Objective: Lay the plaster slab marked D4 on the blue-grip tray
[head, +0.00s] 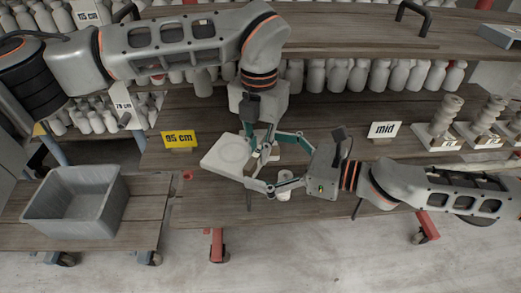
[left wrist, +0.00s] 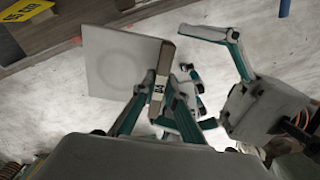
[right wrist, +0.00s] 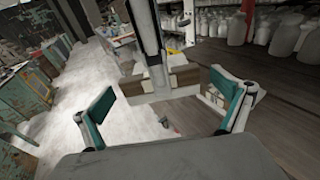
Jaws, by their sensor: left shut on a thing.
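A pale square plaster slab (head: 228,155) with a faint round ring is held out in front of the shelf. My left gripper (left wrist: 160,108) is shut on the slab's edge. In the head view my left gripper (head: 262,145) hangs down at the slab's right side. My right gripper (right wrist: 162,100) is open, its fingers apart on either side of the slab's near edge, apparently not touching it. I cannot identify a blue-grip tray in any view.
A grey bin (head: 75,203) stands on a low wheeled wooden cart at left. The wooden shelf behind holds many white bottles, a yellow "95 cm" sign (head: 179,141), a white "mid" sign (head: 384,130) and stacked pale pieces at right. The floor in front is clear.

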